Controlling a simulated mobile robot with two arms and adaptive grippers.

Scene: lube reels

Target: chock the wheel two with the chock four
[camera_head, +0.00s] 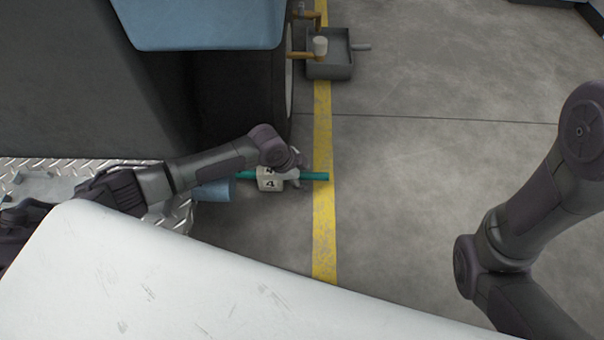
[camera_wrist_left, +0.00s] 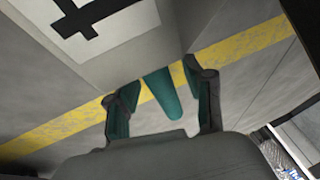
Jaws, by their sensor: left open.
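Chock four, a pale block (camera_head: 268,184) marked with a black 4, lies on the floor below the dark wheel in the head view. A teal bar (camera_head: 318,177) sticks out to its right. In the left wrist view the block (camera_wrist_left: 130,35) fills the upper left and the teal bar (camera_wrist_left: 161,95) points toward my palm. My left gripper (camera_head: 293,174) is open, with its fingers on either side of the bar in the left wrist view (camera_wrist_left: 163,98). The wheel (camera_head: 235,95) is partly hidden by a blue fender; no number shows on it. My right gripper is out of view.
A blue cylinder (camera_head: 213,190) is left of the chock, by a metal tread plate (camera_head: 180,213). A grey tray (camera_head: 330,68) with orange fittings stands near the wheel. A yellow line (camera_head: 324,235) crosses the floor. Open floor (camera_head: 430,130) lies right; a white panel (camera_head: 150,280) covers the foreground.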

